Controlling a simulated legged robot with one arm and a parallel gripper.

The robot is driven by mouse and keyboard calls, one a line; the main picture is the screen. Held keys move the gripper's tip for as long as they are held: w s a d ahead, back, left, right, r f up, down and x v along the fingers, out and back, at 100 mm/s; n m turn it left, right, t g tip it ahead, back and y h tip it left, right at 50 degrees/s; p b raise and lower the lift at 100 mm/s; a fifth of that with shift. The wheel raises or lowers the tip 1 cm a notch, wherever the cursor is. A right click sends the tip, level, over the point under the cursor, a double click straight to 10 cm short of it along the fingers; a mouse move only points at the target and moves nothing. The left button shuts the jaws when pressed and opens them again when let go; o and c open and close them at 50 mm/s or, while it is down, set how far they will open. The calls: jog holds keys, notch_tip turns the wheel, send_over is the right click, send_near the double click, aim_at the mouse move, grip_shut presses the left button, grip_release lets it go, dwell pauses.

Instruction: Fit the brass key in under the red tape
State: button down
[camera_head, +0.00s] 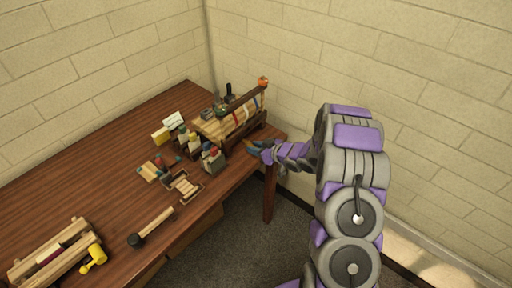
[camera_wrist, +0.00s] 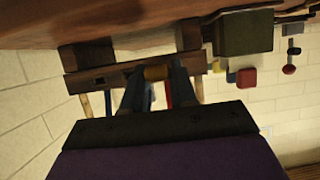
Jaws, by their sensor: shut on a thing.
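My gripper (camera_head: 258,147) is at the table's right edge, just in front of the wooden rack (camera_head: 262,123). In the wrist view my gripper (camera_wrist: 155,75) is shut on a small orange-brown piece, seemingly the brass key (camera_wrist: 157,73); its shape is mostly hidden by the fingers. The red tape (camera_head: 236,117) is a narrow strip on the pale slanted face of the rack, among blue and yellow ones. In the wrist view the red tape (camera_wrist: 169,94) shows beyond the fingers, partly covered. The key looks apart from the tape, but I cannot tell the exact gap.
Small bottles (camera_head: 211,157) stand left of the rack. Brick walls close off the back and right.

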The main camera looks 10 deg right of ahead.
aim_at(244, 141)
jog(key=shift+a+r+p, duration=0.1)
jog(key=shift+r+p, duration=0.1)
jog(key=shift+p, duration=0.1)
jog(key=shift+w+a+r+g+h+p, duration=0.2)
jog(key=shift+r+g+h+p, duration=0.15)
jog(key=shift+p, duration=0.75)
jog(key=shift+f+p, duration=0.1)
jog(key=shift+p, duration=0.25)
jog(key=shift+w+a+g+h+p, duration=0.15)
jog(key=shift+g+h+p, duration=0.15)
jog(key=shift+p, duration=0.75)
jog(key=shift+f, duration=0.1)
jog(key=shift+p, duration=1.4)
jog(key=shift+w+a+p, duration=0.6)
jog(key=shift+w+p, duration=0.1)
jog(key=shift+w, duration=0.05)
jog(key=shift+w+a+p, duration=0.55)
jog(key=shift+w+p, duration=0.1)
jog(key=shift+w, duration=0.1)
